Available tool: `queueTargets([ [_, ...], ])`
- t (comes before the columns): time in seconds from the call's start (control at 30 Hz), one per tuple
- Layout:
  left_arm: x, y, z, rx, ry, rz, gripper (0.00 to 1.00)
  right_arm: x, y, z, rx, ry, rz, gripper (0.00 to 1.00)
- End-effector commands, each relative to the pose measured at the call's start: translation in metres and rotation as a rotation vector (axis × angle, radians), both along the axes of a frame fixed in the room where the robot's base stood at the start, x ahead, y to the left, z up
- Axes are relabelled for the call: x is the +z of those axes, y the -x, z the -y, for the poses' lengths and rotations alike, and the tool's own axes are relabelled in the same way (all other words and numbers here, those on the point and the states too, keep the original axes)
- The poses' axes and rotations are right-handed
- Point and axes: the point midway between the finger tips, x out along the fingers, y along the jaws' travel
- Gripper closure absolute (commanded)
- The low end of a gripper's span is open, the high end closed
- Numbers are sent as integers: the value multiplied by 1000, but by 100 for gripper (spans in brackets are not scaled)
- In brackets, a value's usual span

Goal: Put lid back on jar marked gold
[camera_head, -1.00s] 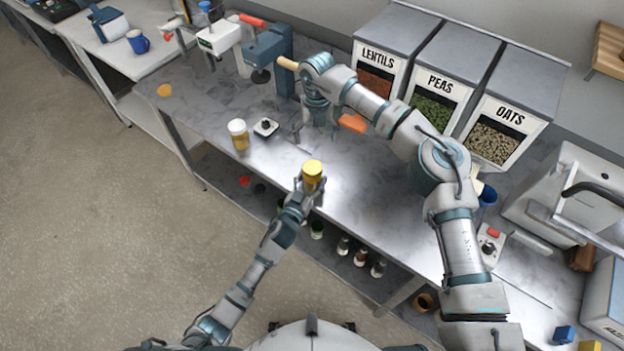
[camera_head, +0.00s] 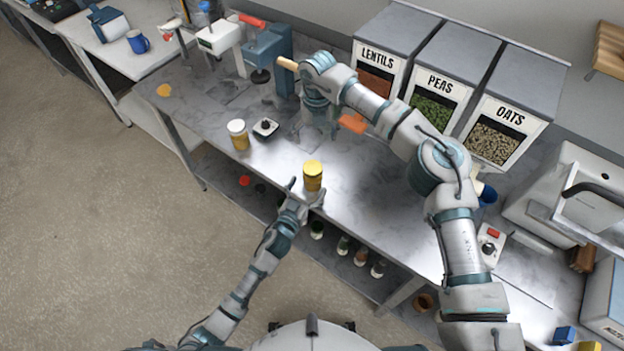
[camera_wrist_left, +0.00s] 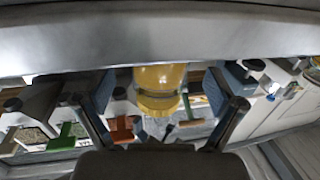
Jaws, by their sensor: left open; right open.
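A jar with yellow contents and a gold-yellow top (camera_head: 313,176) stands upright near the front edge of the counter; the top looks like a lid seated on it. It also shows in the left wrist view (camera_wrist_left: 160,88), between the spread fingers. I cannot read any marking. My left gripper (camera_head: 306,191) is open at the near side of this jar, fingers apart from it. A second jar with a white lid and amber contents (camera_head: 239,136) stands to the left. My right gripper (camera_head: 316,128) is open and empty over the counter behind the gold-topped jar.
A small device with a black knob (camera_head: 266,128) sits beside the white-lidded jar. A blue press (camera_head: 268,60) and the lentils, peas and oats bins (camera_head: 440,95) line the back. A flat orange disc (camera_head: 164,90) lies at the left. Counter (camera_head: 275,165) left of the gold-topped jar is clear.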

Motion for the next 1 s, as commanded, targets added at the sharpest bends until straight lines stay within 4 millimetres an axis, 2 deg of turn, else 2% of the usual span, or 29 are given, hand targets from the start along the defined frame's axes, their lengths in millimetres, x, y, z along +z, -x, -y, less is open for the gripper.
queueTargets([
  [0.2,-2,45,-21,1,0,-3,6,0,0,0,0,0,0,11],
  [0.4,-2,71,-34,1,1,-4,6,0,-1,0,0,0,-1,11],
  [0.6,-1,80,-38,1,0,-2,6,-1,-1,0,0,0,-1,11],
  [1.0,-1,80,-38,0,0,-2,6,0,-1,0,0,0,-1,11],
])
